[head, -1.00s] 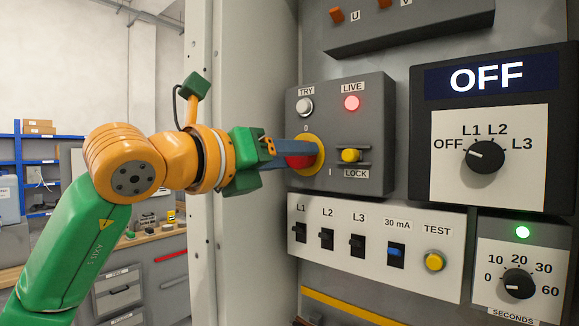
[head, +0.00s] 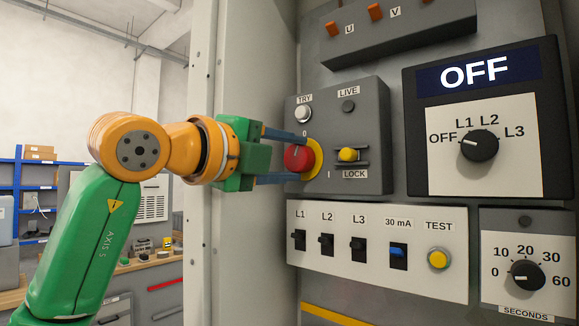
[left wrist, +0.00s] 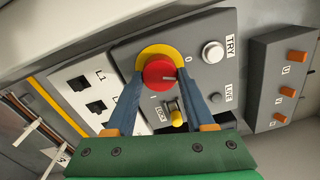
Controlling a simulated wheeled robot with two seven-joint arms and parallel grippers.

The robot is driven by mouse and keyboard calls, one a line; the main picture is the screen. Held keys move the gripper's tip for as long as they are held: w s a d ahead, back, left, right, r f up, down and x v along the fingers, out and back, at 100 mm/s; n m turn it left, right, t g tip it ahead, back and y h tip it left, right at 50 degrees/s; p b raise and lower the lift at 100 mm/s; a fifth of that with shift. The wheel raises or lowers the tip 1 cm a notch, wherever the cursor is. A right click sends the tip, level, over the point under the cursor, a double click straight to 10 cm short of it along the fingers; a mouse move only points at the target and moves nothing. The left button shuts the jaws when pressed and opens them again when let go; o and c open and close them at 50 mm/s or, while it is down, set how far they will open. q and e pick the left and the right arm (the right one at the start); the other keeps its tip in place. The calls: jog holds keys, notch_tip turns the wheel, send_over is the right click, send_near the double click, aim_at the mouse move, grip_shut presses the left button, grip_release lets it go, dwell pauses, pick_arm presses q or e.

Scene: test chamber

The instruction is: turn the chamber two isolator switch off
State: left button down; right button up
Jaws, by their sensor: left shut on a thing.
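The isolator switch is a round red knob (head: 297,158) on a yellow disc (head: 315,155), on the grey panel (head: 365,115) with TRY, LIVE and LOCK labels. My left gripper (head: 285,157) is shut on the knob, one blue finger above it and one below. In the left wrist view the fingers flank the red knob (left wrist: 160,74). Its pale mark points right in that picture, roughly to the side of the 0. The LIVE lamp (head: 348,106) is dark. The yellow LOCK slider (head: 348,154) sits right of the knob. My right gripper is not in view.
A white strip with several breaker levers (head: 375,275) lies just below. A black selector box (head: 560,130) reading OFF and a seconds timer (head: 526,274) with an unlit lamp stand to the right. An orange-terminal box (head: 400,33) is above. A pale cabinet edge (head: 250,240) stands left.

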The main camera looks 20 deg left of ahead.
pick_arm(q)
jog(key=shift+n+b, duration=0.6)
jog(key=shift+n, duration=1.6)
jog(key=shift+c, duration=1.3)
grip_release()
jog(key=shift+s, duration=0.1)
jog(key=b+v, duration=0.3)
jog(key=v, duration=0.4)
